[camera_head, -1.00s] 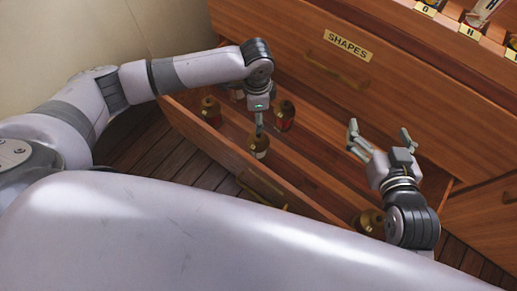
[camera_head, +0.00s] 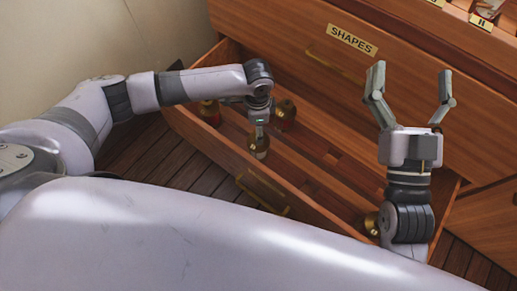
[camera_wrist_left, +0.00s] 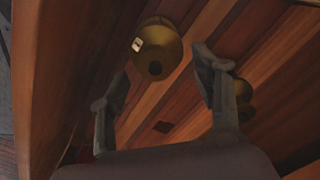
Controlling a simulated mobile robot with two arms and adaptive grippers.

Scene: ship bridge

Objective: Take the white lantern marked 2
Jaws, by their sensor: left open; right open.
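A small brass-topped lantern (camera_head: 259,148) with a pale body stands in the open drawer (camera_head: 213,151). My left gripper (camera_head: 260,128) points down right above it. In the left wrist view, a brass lantern top with a small white tag (camera_wrist_left: 157,50) lies just beyond and between the open fingers of my left gripper (camera_wrist_left: 155,82); the tag's mark is too small to read. The fingers do not visibly grip it. My right gripper (camera_head: 412,84) is open and empty, raised before the cabinet at the right.
Other brass-topped lanterns with red bodies stand in the drawer, one at the left (camera_head: 210,111) and one behind (camera_head: 285,113). Another (camera_head: 372,223) is partly hidden at the drawer's right end. The drawer's middle right floor looks clear.

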